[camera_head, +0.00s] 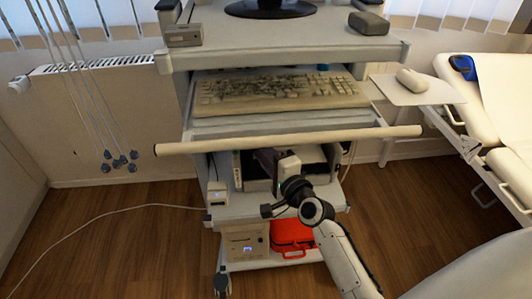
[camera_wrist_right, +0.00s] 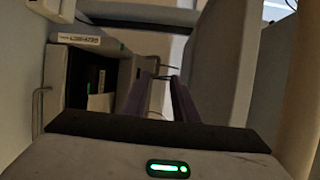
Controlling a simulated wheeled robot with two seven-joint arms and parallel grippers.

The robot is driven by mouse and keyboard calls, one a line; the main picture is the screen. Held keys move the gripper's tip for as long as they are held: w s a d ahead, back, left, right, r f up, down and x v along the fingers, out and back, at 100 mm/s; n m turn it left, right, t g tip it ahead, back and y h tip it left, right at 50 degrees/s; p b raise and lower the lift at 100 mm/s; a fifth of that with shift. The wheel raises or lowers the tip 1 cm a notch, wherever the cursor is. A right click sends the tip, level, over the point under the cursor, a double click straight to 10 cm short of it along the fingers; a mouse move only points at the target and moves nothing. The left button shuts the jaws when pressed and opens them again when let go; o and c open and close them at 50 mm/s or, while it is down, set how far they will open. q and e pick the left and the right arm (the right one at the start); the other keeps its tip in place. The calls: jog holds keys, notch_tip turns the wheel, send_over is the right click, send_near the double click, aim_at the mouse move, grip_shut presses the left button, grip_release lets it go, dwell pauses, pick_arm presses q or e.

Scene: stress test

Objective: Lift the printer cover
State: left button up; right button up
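The printer (camera_head: 240,170) appears to be the dark-fronted, light-edged unit on the cart's middle shelf, under the keyboard. My right arm comes up from the lower right, and its gripper (camera_head: 272,162) is at the printer's front, covering part of it. In the right wrist view, two purple fingers (camera_wrist_right: 162,98) stand apart with a visible gap and nothing clear between them. A labelled grey housing with a dark inside (camera_wrist_right: 78,85) is at the left, and a large grey panel (camera_wrist_right: 222,60) is close at the right. I cannot tell which part is the cover. My left gripper is not in view.
A pale bar (camera_head: 290,140) crosses in front of the keyboard shelf (camera_head: 280,93), above my right gripper. A small white box (camera_head: 217,193) stands on the shelf's left end. A red case (camera_head: 293,234) is below. A side tray (camera_head: 418,91) holds a mouse. Floor at left is mostly clear.

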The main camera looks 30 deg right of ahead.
jog(key=shift+s+d+r, duration=0.1)
jog(key=shift+s, duration=0.55)
jog(key=shift+s+d+r, duration=0.1)
jog(key=shift+s, duration=0.5)
jog(key=shift+f, duration=0.1)
jog(key=s+a+f+n+g, duration=0.3)
jog(key=s+f+n, duration=0.3)
jog(key=s, duration=0.3)
jog(key=s+a+f+n+g+y, duration=0.1)
jog(key=s+a+f+n+g, duration=0.1)
jog(key=s+f+n, duration=0.5)
jog(key=s+a+f+n+g, duration=0.3)
jog(key=s+f+n, duration=0.4)
jog(key=s, duration=0.5)
jog(key=shift+a+f+g+y, duration=0.3)
jog(key=shift+a+f+y, duration=0.1)
jog(key=shift+a+f, duration=0.4)
jog(key=shift+w, duration=0.15)
